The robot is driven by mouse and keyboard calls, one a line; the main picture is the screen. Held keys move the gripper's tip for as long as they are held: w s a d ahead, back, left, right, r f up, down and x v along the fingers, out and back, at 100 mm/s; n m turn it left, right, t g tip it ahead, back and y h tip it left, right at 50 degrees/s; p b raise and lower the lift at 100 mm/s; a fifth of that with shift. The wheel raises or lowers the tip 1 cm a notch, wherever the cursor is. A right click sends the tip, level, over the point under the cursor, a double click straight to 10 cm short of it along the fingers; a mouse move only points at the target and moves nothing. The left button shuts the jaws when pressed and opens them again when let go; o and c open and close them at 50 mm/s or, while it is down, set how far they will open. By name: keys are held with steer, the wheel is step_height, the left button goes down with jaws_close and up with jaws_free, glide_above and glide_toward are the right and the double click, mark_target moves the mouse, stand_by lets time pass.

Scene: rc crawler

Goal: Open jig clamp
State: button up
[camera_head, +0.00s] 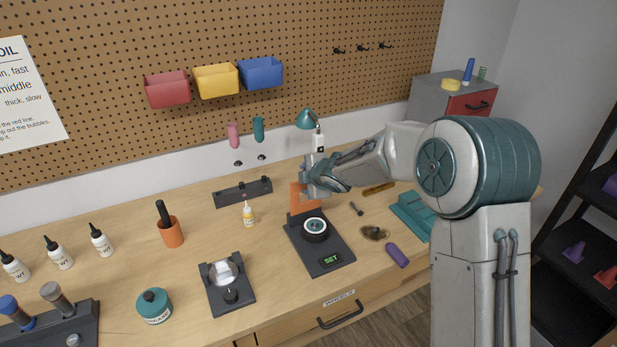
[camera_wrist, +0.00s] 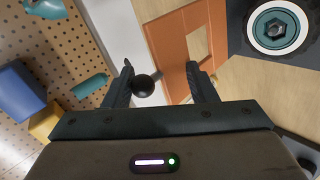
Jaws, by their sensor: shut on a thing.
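The jig is a dark base plate (camera_head: 329,243) on the bench, with a green "SET" display and a dark wheel with a white ring (camera_head: 315,229) on it. The wheel also shows at the top right of the wrist view (camera_wrist: 277,29). An orange clamp plate (camera_head: 296,197) with a window stands upright at the jig's back; it fills the upper middle of the wrist view (camera_wrist: 170,45). A black ball knob (camera_wrist: 144,87) on a short rod sticks out beside it.
A teal lamp (camera_head: 307,120) stands behind my gripper. A purple cylinder (camera_head: 396,255) and a small dish (camera_head: 375,232) lie to the right. A dark stand (camera_head: 229,290) is front left.

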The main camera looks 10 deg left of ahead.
steer(key=shift+s+f, duration=0.15)
steer(key=p+v, duration=0.3)
steer(key=v, duration=1.1)
steer(key=shift+p, duration=0.4)
steer(key=shift+a, duration=0.1)
steer(key=s+d+m+h+b, duration=0.1)
steer(key=s+d+m+h, duration=0.25)
steer(key=d, duration=0.35)
steer(key=s+d+r+m+h+b, duration=0.1)
steer(key=s+d+m+h+b, duration=0.15)
steer(key=d+m, duration=0.35)
steer(key=s+d+m+h+b, duration=0.1)
steer(key=s+d+m+h, duration=0.2)
steer(key=d, duration=0.4)
steer(key=s+d+f+m+g+y+b, duration=0.1)
steer(key=s+d+m+g, duration=0.1)
steer(key=s+m, duration=0.3)
steer(key=s+d+f+m+g+y+b, duration=0.1)
steer(key=s+m, duration=0.5)
steer(key=s, duration=0.6)
steer(key=shift+s+d+f+g, duration=0.35)
steer(key=shift+d+f+g, duration=0.25)
steer(key=shift+d, duration=0.4)
